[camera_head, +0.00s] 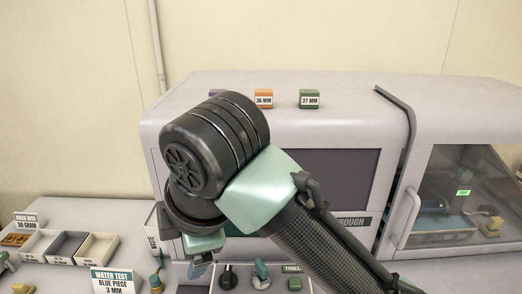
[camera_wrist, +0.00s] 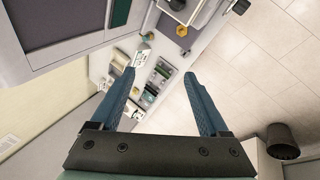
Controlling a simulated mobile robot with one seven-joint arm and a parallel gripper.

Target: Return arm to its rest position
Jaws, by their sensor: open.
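My arm crosses the middle of the head view in front of a large grey machine (camera_head: 330,128). Only the blurred tip of my gripper (camera_head: 200,268) shows there, below the wrist. In the wrist view my gripper (camera_wrist: 164,82) has two blue fingers spread wide apart, with nothing between them. Past the fingers, a counter (camera_wrist: 200,42) with small items and the floor show at a distance. The gripper touches nothing that I can see.
Small blocks, one orange (camera_head: 264,98) and one green (camera_head: 309,99), sit on the machine. Trays (camera_head: 97,248) and a "Water Test" sign (camera_head: 118,281) stand at left. A glass-fronted chamber (camera_head: 455,195) is at right. A dark bin (camera_wrist: 282,140) stands on open floor.

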